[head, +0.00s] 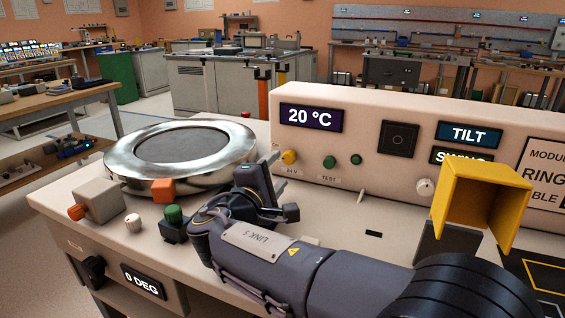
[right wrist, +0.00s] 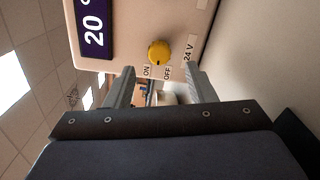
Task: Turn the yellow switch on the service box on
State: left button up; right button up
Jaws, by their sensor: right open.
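The yellow switch (head: 289,157) is a small round knob on the front of the cream service box (head: 330,178), below the 20 °C display. In the right wrist view the yellow switch (right wrist: 158,52) shows beside the printed ON and OFF labels and a 24 V label. I cannot tell which label it points to. My right gripper (head: 283,188) is open and empty in front of the panel. In the right wrist view its fingers (right wrist: 158,80) point toward the panel on either side of the switch's line, apart from it. My left gripper is not in view.
Two green knobs (head: 329,162) sit right of the switch. A round metal-rimmed plate (head: 181,148) stands on the bench at left, near orange and green knobs. A yellow open bracket (head: 478,198) stands at right, by my arm. Some bench top before the panel is clear.

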jog(key=shift+v, duration=1.4)
jog(key=shift+r, duration=0.1)
